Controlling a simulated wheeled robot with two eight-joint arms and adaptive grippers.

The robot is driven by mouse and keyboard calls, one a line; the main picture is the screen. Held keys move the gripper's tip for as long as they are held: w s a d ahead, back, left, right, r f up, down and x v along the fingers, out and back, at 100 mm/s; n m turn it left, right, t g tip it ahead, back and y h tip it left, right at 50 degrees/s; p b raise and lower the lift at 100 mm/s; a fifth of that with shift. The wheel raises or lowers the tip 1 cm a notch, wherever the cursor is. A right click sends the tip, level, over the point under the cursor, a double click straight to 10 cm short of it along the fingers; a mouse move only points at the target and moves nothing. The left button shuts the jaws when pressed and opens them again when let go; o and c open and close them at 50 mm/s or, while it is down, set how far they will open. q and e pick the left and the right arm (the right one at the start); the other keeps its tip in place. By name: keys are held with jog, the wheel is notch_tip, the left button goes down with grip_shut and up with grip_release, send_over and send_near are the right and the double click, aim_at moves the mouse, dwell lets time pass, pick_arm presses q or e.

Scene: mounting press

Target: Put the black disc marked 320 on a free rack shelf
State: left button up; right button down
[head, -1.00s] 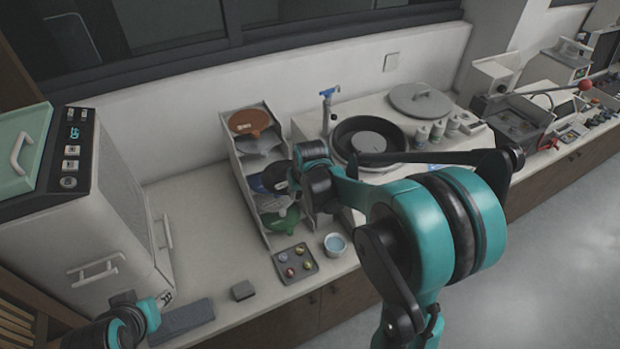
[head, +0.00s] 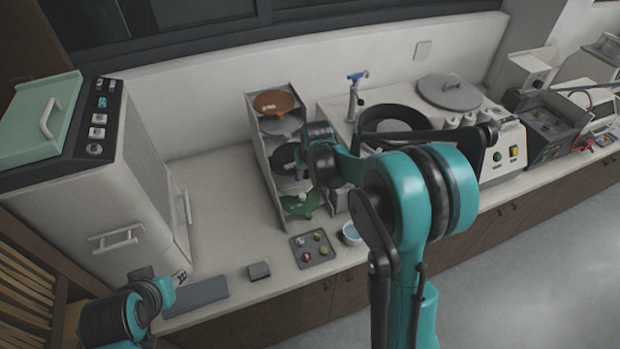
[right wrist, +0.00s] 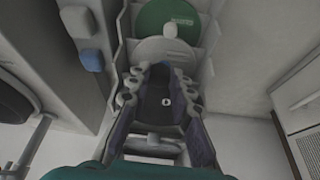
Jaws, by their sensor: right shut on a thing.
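The black disc (right wrist: 166,88) lies between the fingers of my right gripper (right wrist: 160,75) in the right wrist view. A pale mark shows on it, but the fingers hide the rest of the marking. In the head view the right gripper (head: 302,160) is at the right side of the shelf rack (head: 262,165), at middle height, with the dark disc (head: 284,157) at the rack's front. Whether the disc rests on a shelf I cannot tell. My left gripper (head: 178,279) is low at the left, over the counter near a grey slab; its fingers are too small to read.
The rack holds an orange-brown disc (head: 273,101) on top, grey discs, and a green disc (head: 301,205) at the bottom. A tray with small coloured pieces (head: 311,250) and a blue-topped cup (head: 351,234) stand in front. A polishing basin (head: 392,114) is to the right.

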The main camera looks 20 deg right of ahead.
jog(key=w, duration=0.5)
jog(key=w+p, duration=0.1)
jog(key=w, duration=0.3)
jog(key=shift+w+a, duration=0.2)
jog(key=shift+w, duration=0.5)
jog(key=shift+w+f+b, duration=0.1)
jog(key=shift+f+b, duration=0.45)
jog(key=shift+f, duration=0.25)
jog(key=shift+d, duration=0.1)
jog(key=c, duration=1.3)
grip_release()
jog(key=v, duration=1.2)
